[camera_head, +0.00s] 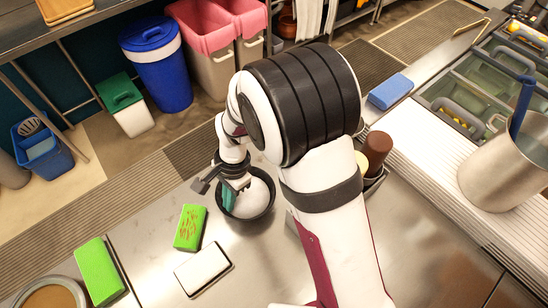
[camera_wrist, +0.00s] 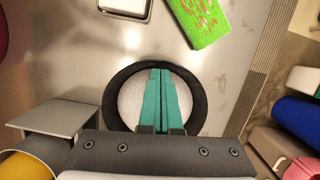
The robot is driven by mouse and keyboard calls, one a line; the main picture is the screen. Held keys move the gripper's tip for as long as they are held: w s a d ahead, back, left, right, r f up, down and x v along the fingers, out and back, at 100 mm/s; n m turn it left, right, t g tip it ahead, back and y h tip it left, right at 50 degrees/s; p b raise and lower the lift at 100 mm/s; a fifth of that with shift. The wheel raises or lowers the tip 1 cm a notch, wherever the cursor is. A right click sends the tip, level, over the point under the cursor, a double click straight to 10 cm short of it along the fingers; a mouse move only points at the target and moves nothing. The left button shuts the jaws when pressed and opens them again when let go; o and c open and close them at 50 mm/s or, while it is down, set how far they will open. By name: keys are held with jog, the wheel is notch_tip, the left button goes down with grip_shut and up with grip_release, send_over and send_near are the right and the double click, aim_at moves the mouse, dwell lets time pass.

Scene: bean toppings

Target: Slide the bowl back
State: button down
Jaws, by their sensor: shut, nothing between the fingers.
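The bowl (camera_head: 262,216) is dark with a pale, whitish inside and stands on the metal counter, partly behind my arm in the head view. In the wrist view its dark rim (camera_wrist: 113,93) is seen from above, with the near side hidden by my gripper's body. My gripper (camera_head: 229,200) has teal fingers, which are shut with nothing between them. In the wrist view the fingers (camera_wrist: 160,75) lie over the bowl's middle, their tips close to the far rim. I cannot tell whether they touch the bowl.
A plain green box (camera_head: 99,271) is further left. A container with brown and tan items (camera_head: 375,152) stands right, beside my arm. The counter's back edge is near the bowl.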

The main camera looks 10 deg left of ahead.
aim_at(243, 204)
jog(key=w+d, duration=0.2)
jog(key=shift+w+d, duration=0.1)
jog(key=shift+w, duration=0.25)
jog(key=v, duration=1)
jog(key=s+d+r+n+t, duration=0.1)
jog(key=s+d+r, duration=0.6)
jog(key=d, duration=0.3)
jog(key=s+d+n+t, duration=0.1)
jog(key=s+d, duration=0.5)
jog(key=s, duration=0.5)
jog(key=shift+s+d+f, duration=0.15)
jog(key=shift+s+f, duration=0.05)
jog(key=shift+s, duration=0.05)
